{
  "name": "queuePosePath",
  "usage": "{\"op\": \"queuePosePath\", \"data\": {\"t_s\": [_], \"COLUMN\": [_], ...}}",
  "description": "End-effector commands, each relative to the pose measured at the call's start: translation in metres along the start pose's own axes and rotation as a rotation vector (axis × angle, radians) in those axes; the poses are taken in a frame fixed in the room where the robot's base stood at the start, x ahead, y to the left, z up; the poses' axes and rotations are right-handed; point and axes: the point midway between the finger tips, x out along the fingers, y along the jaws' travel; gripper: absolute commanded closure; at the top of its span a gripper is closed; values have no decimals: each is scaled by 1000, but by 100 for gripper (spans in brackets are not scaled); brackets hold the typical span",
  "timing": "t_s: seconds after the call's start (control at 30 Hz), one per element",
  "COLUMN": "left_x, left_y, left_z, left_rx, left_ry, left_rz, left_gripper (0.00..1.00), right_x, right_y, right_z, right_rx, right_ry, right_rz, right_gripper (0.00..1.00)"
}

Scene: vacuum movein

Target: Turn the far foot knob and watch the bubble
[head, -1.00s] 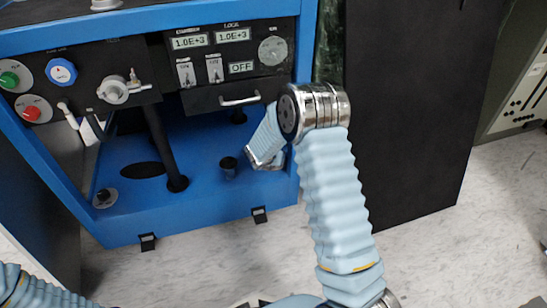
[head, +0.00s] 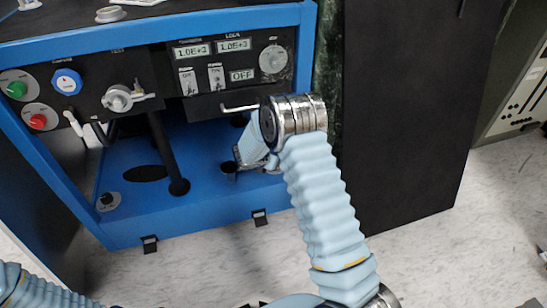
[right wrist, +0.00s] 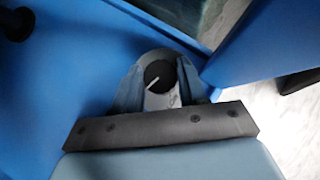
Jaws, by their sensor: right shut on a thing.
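The far foot knob (right wrist: 158,75) is a dark round knob with a white pointer line on a grey disc, seen in the right wrist view near the cabinet's blue corner. My right gripper (right wrist: 160,88) has its fingers on both sides of the knob, shut on it. In the head view my right wrist and gripper reach inside the blue cabinet (head: 190,222) at the right of its floor, and hide this knob. A similar foot knob (head: 109,201) sits at the floor's front left. I cannot make out a bubble. My left gripper is out of view.
A black control panel (head: 215,101) with a drawer handle (head: 240,108) overhangs my right wrist. A black panel (head: 400,130) is to the right. Small round fittings (head: 110,14) lie on top.

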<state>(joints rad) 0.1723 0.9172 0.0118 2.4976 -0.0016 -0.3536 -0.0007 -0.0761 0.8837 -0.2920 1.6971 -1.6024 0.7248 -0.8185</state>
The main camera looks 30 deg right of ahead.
Motion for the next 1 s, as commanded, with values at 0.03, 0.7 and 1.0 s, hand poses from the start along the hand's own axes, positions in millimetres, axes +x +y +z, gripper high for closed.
{"op": "queuePosePath", "data": {"t_s": [0.03, 0.7, 1.0], "left_x": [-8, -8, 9], "left_y": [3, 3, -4], "left_z": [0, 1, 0], "left_rx": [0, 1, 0], "left_ry": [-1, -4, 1], "left_rz": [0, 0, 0], "left_gripper": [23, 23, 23], "right_x": [-3, 4, 6], "right_y": [2, 7, 8], "right_z": [1, -2, -2], "right_rx": [27, 479, 646], "right_ry": [1, 2, 3], "right_rz": [-29, -479, -647], "right_gripper": [89, 89, 89]}}
